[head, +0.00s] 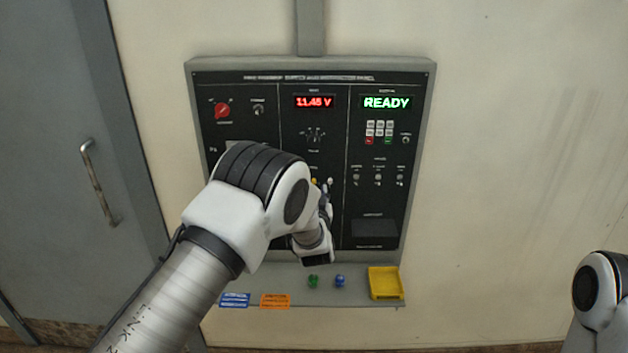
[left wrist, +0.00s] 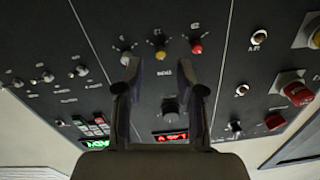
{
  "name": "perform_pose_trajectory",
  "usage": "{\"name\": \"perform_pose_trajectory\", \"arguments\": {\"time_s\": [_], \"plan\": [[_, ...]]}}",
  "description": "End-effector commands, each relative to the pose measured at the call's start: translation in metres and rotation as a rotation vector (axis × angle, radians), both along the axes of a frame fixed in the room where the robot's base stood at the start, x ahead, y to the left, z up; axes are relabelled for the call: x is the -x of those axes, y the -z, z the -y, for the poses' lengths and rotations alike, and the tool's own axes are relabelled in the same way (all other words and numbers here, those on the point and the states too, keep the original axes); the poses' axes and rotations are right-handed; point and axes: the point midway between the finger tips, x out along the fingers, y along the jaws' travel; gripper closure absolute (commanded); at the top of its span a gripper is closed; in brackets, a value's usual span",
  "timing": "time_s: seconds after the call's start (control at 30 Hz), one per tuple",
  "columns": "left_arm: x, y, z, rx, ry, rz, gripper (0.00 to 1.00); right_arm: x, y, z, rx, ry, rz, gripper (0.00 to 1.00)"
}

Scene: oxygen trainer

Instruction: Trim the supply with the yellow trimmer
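The yellow trimmer (left wrist: 159,52) is a small knob between a grey knob (left wrist: 126,54) and a red knob (left wrist: 196,47) on the black panel. A small yellow spot, likely the same trimmer, shows in the head view (head: 314,181) beside my fingers. My left gripper (left wrist: 166,78) is open and empty; its fingers are apart on either side of the trimmer's line, and no contact shows. In the head view, my left gripper (head: 326,187) is at the panel's middle column, partly hidden by my arm. The red display (head: 314,102) reads about 11.45 V. My right gripper is out of view.
A green display (head: 387,103) reads READY above a keypad (head: 379,131). A red rotary knob (head: 222,110) is at upper left. A yellow tray (head: 385,283), a green knob (head: 313,281) and a blue knob (head: 340,281) are on the ledge below.

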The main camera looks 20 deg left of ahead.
Motion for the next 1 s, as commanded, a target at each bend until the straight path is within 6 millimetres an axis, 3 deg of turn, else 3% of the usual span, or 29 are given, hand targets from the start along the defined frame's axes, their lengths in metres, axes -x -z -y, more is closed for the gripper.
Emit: {"name": "perform_pose_trajectory", "arguments": {"time_s": [0.03, 0.2, 0.47, 0.6, 1.0], "plan": [[-0.009, -0.004, -0.005, 0.003, -0.003, 0.001, 0.62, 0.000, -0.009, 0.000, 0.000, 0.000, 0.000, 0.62], [-0.029, -0.001, -0.010, 0.000, 0.000, 0.000, 0.62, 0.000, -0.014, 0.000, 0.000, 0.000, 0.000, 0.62], [-0.032, 0.001, -0.011, -0.001, 0.001, -0.003, 0.62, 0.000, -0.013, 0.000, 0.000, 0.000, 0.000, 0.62], [-0.032, 0.001, -0.011, -0.001, 0.001, -0.003, 1.00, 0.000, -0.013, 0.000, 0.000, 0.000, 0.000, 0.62], [-0.032, 0.002, -0.011, -0.019, 0.001, -0.008, 1.00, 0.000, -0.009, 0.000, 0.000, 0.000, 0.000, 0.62]]}}
